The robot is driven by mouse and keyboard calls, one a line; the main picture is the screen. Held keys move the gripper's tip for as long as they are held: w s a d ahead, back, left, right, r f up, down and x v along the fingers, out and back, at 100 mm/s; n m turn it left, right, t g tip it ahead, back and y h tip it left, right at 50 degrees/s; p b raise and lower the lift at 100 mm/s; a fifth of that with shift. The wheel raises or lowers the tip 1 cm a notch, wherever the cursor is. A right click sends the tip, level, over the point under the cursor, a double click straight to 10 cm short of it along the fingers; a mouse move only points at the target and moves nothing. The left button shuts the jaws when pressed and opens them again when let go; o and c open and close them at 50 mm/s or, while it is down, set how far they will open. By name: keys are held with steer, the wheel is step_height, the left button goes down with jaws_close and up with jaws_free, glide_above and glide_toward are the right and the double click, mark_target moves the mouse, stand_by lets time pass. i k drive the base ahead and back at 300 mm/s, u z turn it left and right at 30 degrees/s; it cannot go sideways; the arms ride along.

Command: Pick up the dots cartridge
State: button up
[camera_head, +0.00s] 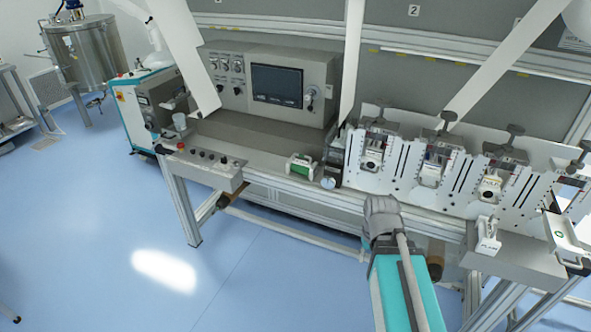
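I cannot tell for sure which thing is the dots cartridge. A small green and white block (300,166) sits on the bench, left of the row of white stations. A flat white unit with a dark handle and a green mark (567,236) is at the right edge. A smaller white piece (487,236) stands at the front of the machine, left of that unit. My gripper (381,212) is at the end of my teal and grey arm, in front of the bench edge. It is apart from these pieces. Its fingers are too small and turned away to read.
A white panel with several clamp stations (430,170) runs along the right side of the machine. A control box with a dark screen (277,85) stands at the back. A button panel (205,165) juts out at the left. The blue floor (110,230) at left is clear.

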mark_target(309, 169)
steer(key=z, duration=0.1)
steer(key=i, duration=0.95)
steer(key=u, duration=0.05)
